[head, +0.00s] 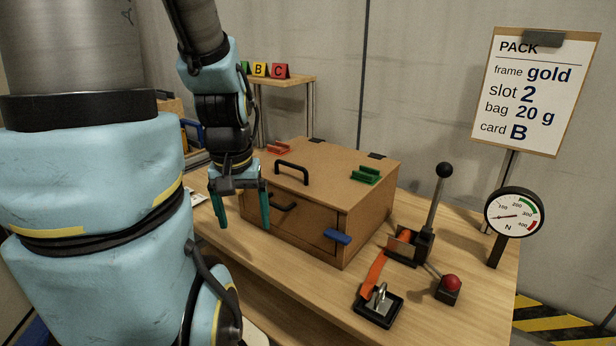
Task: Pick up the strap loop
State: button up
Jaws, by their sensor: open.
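An orange strap (374,272) lies at the right front of the table. It runs from a lever device (412,246) down to a black pad with a metal hook (380,298). The strap's lower end is beside or over the hook; I cannot tell whether a loop is around it. My gripper (244,222) points down with its teal fingers apart and empty. It is in front of the left side of a brown box, well to the left of the strap.
The brown box (330,165) with black handles stands between my gripper and the strap. A blue tab (337,236) sticks out of its front. The tall lever (437,195), a red knob (452,283) and a dial gauge (515,212) stand at the right.

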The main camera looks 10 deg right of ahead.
aim_at(379, 305)
jog(key=k+l+u, duration=0.1)
jog(key=u, duration=0.35)
jog(key=k+l+u, duration=0.15)
jog(key=u, duration=0.25)
jog(key=k+u, duration=0.15)
jog(key=u, duration=0.3)
jog(key=k+j+u, duration=0.1)
jog(key=k+u, duration=0.3)
jog(key=k, duration=0.85)
